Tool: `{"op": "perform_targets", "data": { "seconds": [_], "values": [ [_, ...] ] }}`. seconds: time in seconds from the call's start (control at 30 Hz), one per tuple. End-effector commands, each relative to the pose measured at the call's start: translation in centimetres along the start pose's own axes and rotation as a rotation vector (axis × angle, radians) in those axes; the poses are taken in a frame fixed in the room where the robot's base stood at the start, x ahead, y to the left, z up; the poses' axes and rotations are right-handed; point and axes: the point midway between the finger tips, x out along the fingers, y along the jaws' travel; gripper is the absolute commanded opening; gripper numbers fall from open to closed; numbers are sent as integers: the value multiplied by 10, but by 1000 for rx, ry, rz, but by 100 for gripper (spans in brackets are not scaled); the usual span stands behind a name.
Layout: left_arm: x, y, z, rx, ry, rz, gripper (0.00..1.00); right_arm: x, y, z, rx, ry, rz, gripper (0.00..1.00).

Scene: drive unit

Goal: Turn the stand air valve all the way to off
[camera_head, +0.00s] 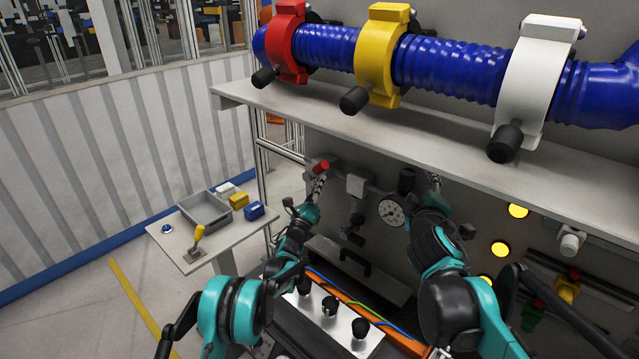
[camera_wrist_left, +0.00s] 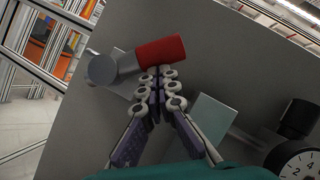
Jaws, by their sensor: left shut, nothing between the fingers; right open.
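A valve with a red handle, which I take to be the stand air valve (camera_head: 321,166), sits on the grey panel under the shelf. In the left wrist view its red handle (camera_wrist_left: 161,52) points right from a round grey hub (camera_wrist_left: 103,69). My left gripper (camera_head: 318,183) is just below the handle. Its fingers (camera_wrist_left: 158,82) are together and empty, tips at or very near the handle's underside; I cannot tell if they touch. My right gripper (camera_head: 434,182) is open under the shelf, right of the gauge, partly hidden by its arm.
A pressure gauge (camera_head: 391,211) and pipe fittings (camera_head: 355,187) are right of the valve. The shelf (camera_head: 420,150) with a blue hose (camera_head: 450,68) and coloured clamps overhangs them. A side table (camera_head: 185,232) with a grey tray (camera_head: 206,209) stands left. Lit yellow lamps (camera_head: 500,249) are at right.

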Motion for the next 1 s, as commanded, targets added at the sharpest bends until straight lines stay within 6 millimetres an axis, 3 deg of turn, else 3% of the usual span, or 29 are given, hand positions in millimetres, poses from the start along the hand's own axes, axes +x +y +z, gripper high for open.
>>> {"op": "perform_targets", "data": {
  "seconds": [0.1,0.2,0.4,0.5,0.7,1.0],
  "values": [
    [0,0,0,0,0,0,0,-48,-39,47,246,-140,-105,49],
    [0,0,0,0,0,0,0,-90,-86,80,446,-258,-215,49],
    [0,0,0,0,0,0,0,-168,-178,115,751,-448,-439,49],
    [0,0,0,0,0,0,0,-196,-209,119,844,-507,-524,49],
    [0,0,0,-5,0,3,0,-221,-236,121,920,-558,-603,49],
    [2,-2,3,-51,0,29,0,-222,-238,121,923,-560,-607,49]
  ]
}}
